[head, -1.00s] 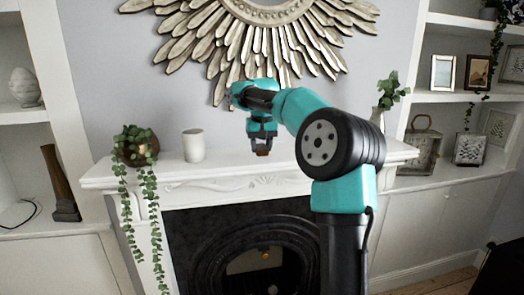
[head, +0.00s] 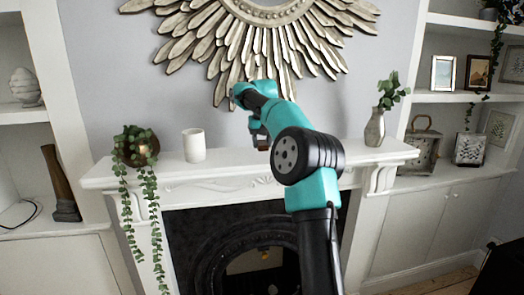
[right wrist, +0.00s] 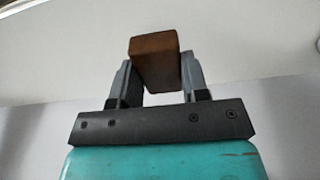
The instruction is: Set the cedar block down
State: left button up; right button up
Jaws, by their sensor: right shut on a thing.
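The cedar block (right wrist: 153,60) is a small brown block held between the two fingers of my right gripper (right wrist: 157,82) in the right wrist view. In the head view my right gripper (head: 262,138) points down over the white mantel shelf (head: 228,172), and the block (head: 263,149) shows as a small brown patch below it. My own arm partly covers the gripper there. I cannot tell whether the block touches the shelf. My left gripper is not in view.
A white cup (head: 194,146) and a trailing plant in a bronze pot (head: 145,153) stand to the left on the shelf. A grey vase with leaves (head: 375,128) stands at the right. A sunburst mirror (head: 265,30) hangs above. Shelf is clear between cup and gripper.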

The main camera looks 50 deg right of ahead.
aim_at(262, 143)
jog(key=shift+f, duration=1.55)
jog(key=shift+f, duration=0.1)
jog(key=o, duration=0.9)
jog(key=shift+s+a+r, duration=0.15)
jog(key=shift+s+r, duration=0.05)
jog(key=shift+r, duration=1.8)
jog(key=shift+s+a+r, duration=0.1)
jog(key=shift+s+r, duration=0.1)
jog(key=shift+r, duration=1.85)
jog(key=shift+s+a+r, duration=0.15)
jog(key=shift+s+r, duration=0.05)
jog(key=shift+r, duration=1.8)
